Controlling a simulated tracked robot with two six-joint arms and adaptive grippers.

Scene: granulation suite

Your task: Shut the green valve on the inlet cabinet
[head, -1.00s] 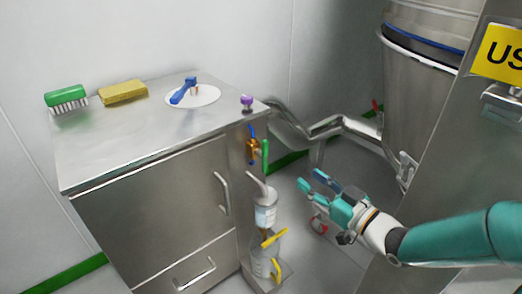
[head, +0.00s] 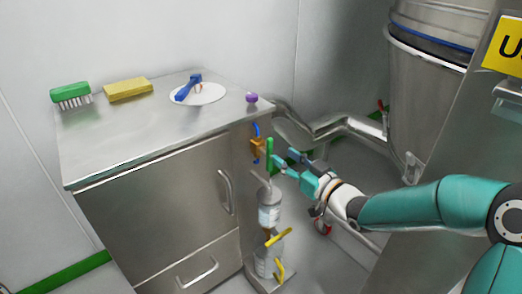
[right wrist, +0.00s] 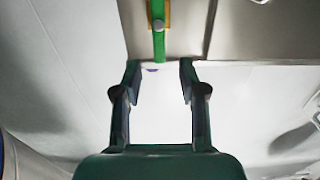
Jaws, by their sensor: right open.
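My right gripper (head: 285,158) is open and empty, just right of the green handle in the head view. In the right wrist view the green handle (right wrist: 158,35) is ahead of the open fingertips (right wrist: 159,72), roughly in line with the gap between them. I cannot tell whether a finger touches it. My left gripper is not in view.
Below the valve are a labelled bottle (head: 269,212) and a yellow handle (head: 278,238). On the cabinet top are a green brush (head: 71,93), a yellow sponge (head: 128,89), a blue item (head: 188,88) on a white disc and a purple knob (head: 252,98). Steel pipe (head: 335,128) runs behind.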

